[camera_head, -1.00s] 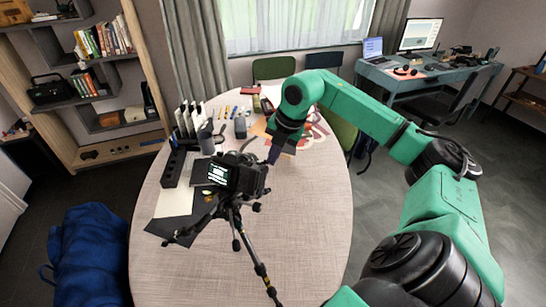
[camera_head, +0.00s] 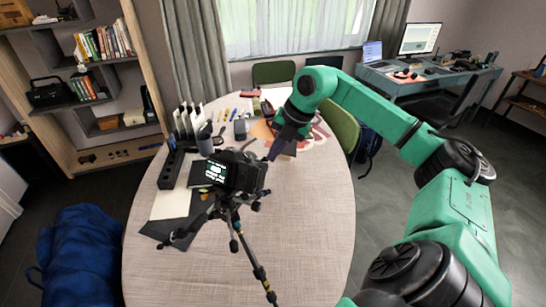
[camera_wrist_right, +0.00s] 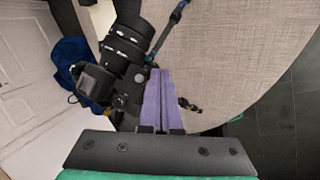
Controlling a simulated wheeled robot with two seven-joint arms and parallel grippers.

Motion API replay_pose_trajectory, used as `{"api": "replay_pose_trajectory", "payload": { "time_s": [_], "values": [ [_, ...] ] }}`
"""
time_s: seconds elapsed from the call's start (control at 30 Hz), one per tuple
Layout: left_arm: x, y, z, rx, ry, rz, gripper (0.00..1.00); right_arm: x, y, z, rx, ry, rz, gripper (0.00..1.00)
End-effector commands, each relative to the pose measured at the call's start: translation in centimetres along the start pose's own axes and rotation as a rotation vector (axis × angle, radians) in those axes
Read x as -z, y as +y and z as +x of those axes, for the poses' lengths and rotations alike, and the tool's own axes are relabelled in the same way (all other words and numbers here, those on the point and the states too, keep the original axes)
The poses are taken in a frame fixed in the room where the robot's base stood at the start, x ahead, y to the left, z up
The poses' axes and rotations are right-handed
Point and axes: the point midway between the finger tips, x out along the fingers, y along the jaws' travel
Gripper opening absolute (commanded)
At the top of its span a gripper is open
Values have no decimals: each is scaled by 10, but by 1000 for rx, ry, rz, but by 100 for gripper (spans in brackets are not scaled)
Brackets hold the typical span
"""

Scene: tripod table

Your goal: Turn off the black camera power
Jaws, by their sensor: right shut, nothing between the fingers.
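The black camera (camera_head: 247,177) stands on a tripod (camera_head: 236,228) at the table, its lit screen (camera_head: 215,171) facing my head. In the right wrist view the camera (camera_wrist_right: 100,82) fills the upper left, with its ribbed lens (camera_wrist_right: 127,42) pointing up. My right gripper (camera_head: 273,153) is just beyond and right of the camera in the head view. In the right wrist view its purple fingers (camera_wrist_right: 161,74) are together and empty, beside the camera body. I cannot tell whether they touch it. The power switch is too small to make out. My left gripper is out of view.
The oval table (camera_head: 300,235) has bare room at the front right. A dark organizer (camera_head: 172,165), papers (camera_head: 172,203) and pens (camera_head: 228,114) lie around the camera's left and far sides. A blue bag (camera_head: 80,255) is on the floor at left.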

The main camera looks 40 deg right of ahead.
Motion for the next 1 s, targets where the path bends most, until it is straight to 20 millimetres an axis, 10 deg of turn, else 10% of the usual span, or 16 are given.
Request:
{"api": "replay_pose_trajectory", "payload": {
  "time_s": [0.3, 1.0],
  "values": [
    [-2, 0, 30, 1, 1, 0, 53, -7, -3, 8, -104, 49, -159, 0],
    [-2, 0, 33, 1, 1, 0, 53, 1, 4, 1, -154, 74, -244, 0]
  ]
}}
